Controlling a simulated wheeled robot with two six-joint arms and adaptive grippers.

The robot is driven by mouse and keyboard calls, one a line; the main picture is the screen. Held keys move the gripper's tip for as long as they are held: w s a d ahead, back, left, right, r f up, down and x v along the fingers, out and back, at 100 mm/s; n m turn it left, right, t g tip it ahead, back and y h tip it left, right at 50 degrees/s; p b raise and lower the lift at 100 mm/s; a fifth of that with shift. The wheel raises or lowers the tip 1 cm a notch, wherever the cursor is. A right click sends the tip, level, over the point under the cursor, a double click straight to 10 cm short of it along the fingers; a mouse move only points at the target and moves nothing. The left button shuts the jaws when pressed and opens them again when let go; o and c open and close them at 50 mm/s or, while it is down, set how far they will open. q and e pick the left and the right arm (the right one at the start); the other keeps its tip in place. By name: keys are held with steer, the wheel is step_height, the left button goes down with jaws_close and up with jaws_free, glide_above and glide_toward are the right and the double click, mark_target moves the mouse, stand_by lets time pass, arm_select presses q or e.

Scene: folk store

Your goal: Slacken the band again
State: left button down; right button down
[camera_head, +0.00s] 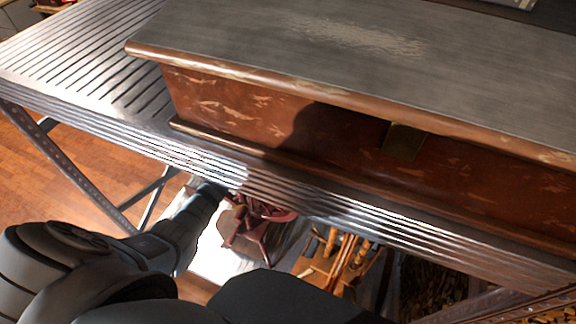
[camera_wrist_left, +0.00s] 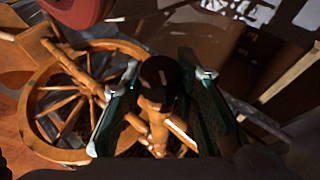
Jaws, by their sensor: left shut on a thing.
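In the left wrist view a wooden spinning wheel shows a spoked wheel (camera_wrist_left: 42,88) at the left. A turned wooden knob (camera_wrist_left: 158,75) with a dark rounded top stands in the middle. My left gripper (camera_wrist_left: 166,78) has one finger on each side of this knob and is shut on it. The drive band cannot be made out clearly. In the head view my left arm reaches down beside the table's front edge, and its fingers are not clearly visible. My right gripper is not in view.
A ridged metal table (camera_head: 90,75) bears a worn red-brown chest (camera_head: 240,105) above my left arm. A dark red object (camera_head: 248,232) and several wooden pieces (camera_head: 345,255) are below the table edge.

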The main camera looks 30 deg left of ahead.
arm_select(q)
steer(key=n+g, duration=0.1)
steer(key=g, duration=0.3)
steer(key=shift+y, duration=0.3)
steer(key=shift+g, duration=0.3)
steer(key=c, duration=1.2)
jaws_free()
steer(key=shift+c, duration=0.2)
steer(key=shift+a+r, duration=0.1)
steer(key=shift+r, duration=0.05)
steer(key=v, duration=0.7)
steer(key=shift+w, duration=0.1)
